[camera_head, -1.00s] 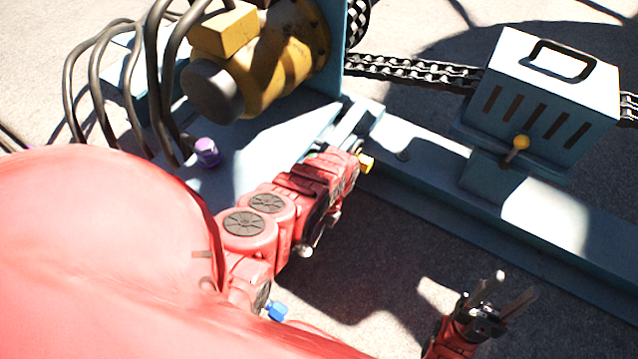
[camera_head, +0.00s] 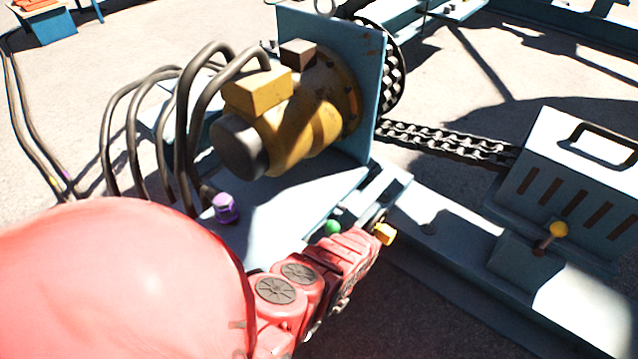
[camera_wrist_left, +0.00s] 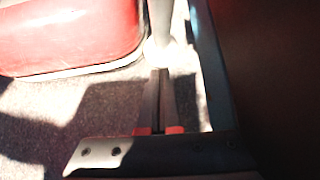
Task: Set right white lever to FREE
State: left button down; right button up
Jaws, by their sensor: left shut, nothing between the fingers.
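My left arm reaches in from the left in the head view, its red links ending beside the blue machine frame. My left gripper (camera_wrist_left: 163,90) shows in the left wrist view with its two dark fingers together and nothing between them. A pale upright post (camera_wrist_left: 161,35) stands just beyond the fingertips; I cannot tell whether it is the lever or whether they touch. No white lever is clear in the head view. A yellow-knobbed lever (camera_head: 558,231) stands on the front of the slotted box. A green knob (camera_head: 332,227) shows just behind my arm. My right gripper is out of view.
A yellow motor (camera_head: 310,125) with thick hoses stands on the blue frame (camera_head: 455,235). A purple knob (camera_head: 225,208) is below the motor. A chain (camera_head: 450,140) runs to the slotted box (camera_head: 565,185). A yellow block (camera_head: 385,234) shows by my arm's far end.

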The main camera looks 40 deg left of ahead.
pick_arm(q)
jog(key=shift+s+r+p, duration=0.1)
jog(key=shift+s+p, duration=2.3)
jog(key=shift+s, duration=0.2)
jog(key=shift+s+a, duration=0.1)
jog(key=shift+r, duration=0.1)
jog(key=v, duration=1.7)
